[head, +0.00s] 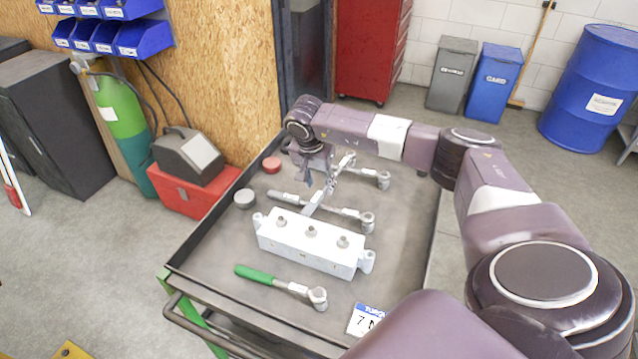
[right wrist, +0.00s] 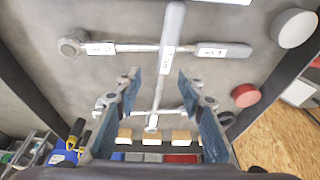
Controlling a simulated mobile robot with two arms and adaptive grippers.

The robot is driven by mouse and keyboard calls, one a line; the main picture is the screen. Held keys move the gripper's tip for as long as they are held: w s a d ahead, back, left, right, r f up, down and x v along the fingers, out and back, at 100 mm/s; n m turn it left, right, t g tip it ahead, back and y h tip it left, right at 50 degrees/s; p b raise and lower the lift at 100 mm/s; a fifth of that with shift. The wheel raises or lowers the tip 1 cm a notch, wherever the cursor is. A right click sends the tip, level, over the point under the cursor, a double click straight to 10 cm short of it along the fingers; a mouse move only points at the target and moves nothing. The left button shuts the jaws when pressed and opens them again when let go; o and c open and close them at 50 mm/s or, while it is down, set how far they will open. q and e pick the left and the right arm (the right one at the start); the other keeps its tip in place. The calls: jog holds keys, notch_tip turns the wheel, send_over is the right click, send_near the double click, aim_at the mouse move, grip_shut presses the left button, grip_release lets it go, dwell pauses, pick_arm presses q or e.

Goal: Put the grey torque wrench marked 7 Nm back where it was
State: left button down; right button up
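A grey wrench (head: 323,193) slants across the tray's middle, its handle end near the white block and its head towards the back. In the right wrist view it passes upright in the picture (right wrist: 172,28), over another grey wrench (right wrist: 130,47) that lies crosswise. Labels are too small to read surely. My right gripper (right wrist: 159,80) is open, one finger on each side of the slanting wrench, with visible gaps; in the head view it hangs above the tray (head: 318,178). A sign starting with 7 (head: 365,320) is at the tray's front, partly hidden by my arm. My left gripper is not in view.
The white block (head: 310,243) with three bolts stands mid-tray. A green-handled wrench (head: 258,274) lies in front of it. A further wrench (head: 372,174) lies at the back. A red cap (head: 271,164) and a grey cap (head: 244,199) stand left. The tray has raised edges.

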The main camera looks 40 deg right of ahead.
jog(key=b+v, duration=0.3)
jog(key=v, duration=0.9)
jog(key=shift+r, duration=0.2)
